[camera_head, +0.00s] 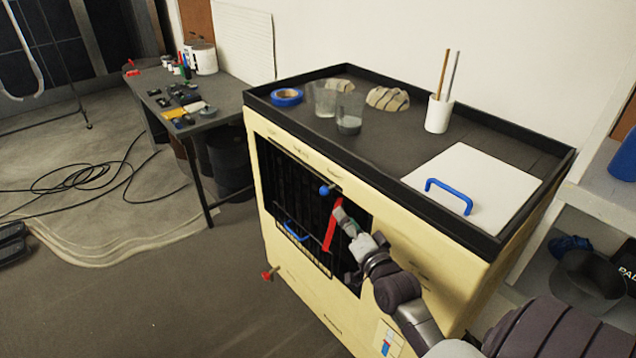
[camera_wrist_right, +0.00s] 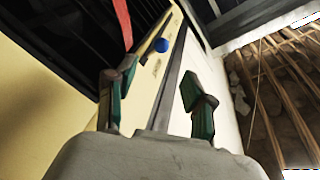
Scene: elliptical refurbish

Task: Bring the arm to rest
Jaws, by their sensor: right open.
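My right arm reaches in from the lower right of the head view. Its gripper (camera_head: 340,214) is in front of the dark barred opening of the cream cabinet (camera_head: 400,262), near a red bar (camera_head: 331,230). In the right wrist view the gripper's two fingers (camera_wrist_right: 155,100) stand apart with nothing between them. The red bar (camera_wrist_right: 122,22) passes above the left finger there. A blue knob (camera_head: 324,190) sits just above the gripper, and it also shows beyond the fingers in the wrist view (camera_wrist_right: 162,45). My left gripper is not in view.
The cabinet's black-rimmed top holds blue tape (camera_head: 287,97), clear cups (camera_head: 325,101), a white holder with sticks (camera_head: 438,114) and a white board with a blue handle (camera_head: 448,196). A red knob (camera_head: 270,274) juts out low. Cables (camera_head: 80,180) lie on the open floor at left.

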